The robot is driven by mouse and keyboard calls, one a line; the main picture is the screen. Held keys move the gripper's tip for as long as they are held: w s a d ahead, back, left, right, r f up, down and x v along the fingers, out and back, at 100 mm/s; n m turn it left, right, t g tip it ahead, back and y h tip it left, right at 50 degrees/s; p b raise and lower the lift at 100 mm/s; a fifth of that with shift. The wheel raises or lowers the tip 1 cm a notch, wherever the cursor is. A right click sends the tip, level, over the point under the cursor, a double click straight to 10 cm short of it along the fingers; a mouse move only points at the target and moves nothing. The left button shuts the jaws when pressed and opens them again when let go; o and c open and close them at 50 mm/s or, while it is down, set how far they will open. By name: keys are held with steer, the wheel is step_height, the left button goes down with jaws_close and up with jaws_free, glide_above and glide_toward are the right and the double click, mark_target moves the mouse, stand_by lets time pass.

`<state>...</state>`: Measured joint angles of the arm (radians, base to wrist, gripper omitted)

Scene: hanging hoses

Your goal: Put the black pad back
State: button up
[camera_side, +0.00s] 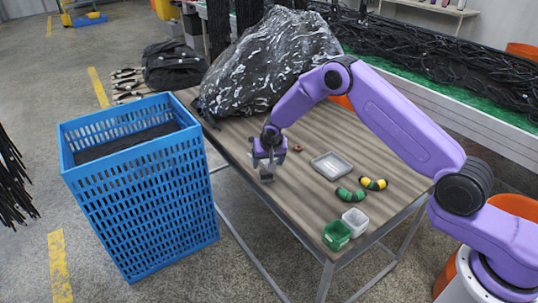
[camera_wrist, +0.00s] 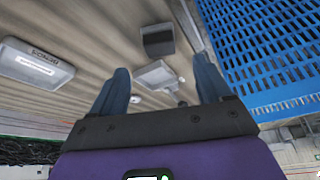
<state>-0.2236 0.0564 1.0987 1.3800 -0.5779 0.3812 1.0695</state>
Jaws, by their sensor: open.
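My gripper (camera_side: 267,177) points down over the near left part of the wooden table (camera_side: 235,127) in the side view, close to the table edge by the crate. Its blue-grey fingers (camera_wrist: 160,85) stand apart in the wrist view, and I see nothing held between them. I cannot pick out the black pad for certain. A dark, flat layer (camera_side: 128,142) lies inside the blue crate (camera_side: 150,195). In the wrist view a dark square thing (camera_wrist: 157,40) shows on a ribbed pale surface; I cannot tell what it is.
On the table are a grey tray (camera_side: 331,166), a small reddish ring (camera_side: 297,148), green and yellow curved pieces, and green (camera_side: 337,235) and white cups. A big black plastic bag (camera_side: 265,65) covers the back. The crate's blue wall (camera_wrist: 265,45) fills the wrist view's upper right.

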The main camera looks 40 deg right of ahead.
steer(key=shift+v, duration=2.1)
steer(key=s+a+r+n+g+y, duration=0.1)
steer(key=s+a+r+n, duration=0.25)
steer(key=s+r, duration=0.5)
steer(key=s+a+r+n, duration=0.3)
steer(key=s+r+n, duration=0.25)
steer(key=s, duration=0.55)
steer(key=s+d+r+n+g, duration=0.1)
steer(key=s+d+n, duration=0.1)
steer(key=s, duration=0.7)
steer(key=s+d+r+n+g, duration=0.1)
steer(key=s+d+r+n, duration=0.1)
steer(key=s, duration=0.7)
steer(key=s+d+r+n+g+y, duration=0.1)
steer(key=s+d+n, duration=0.3)
steer(key=s, duration=0.6)
steer(key=shift+d+r, duration=0.15)
steer(key=shift+d, duration=0.6)
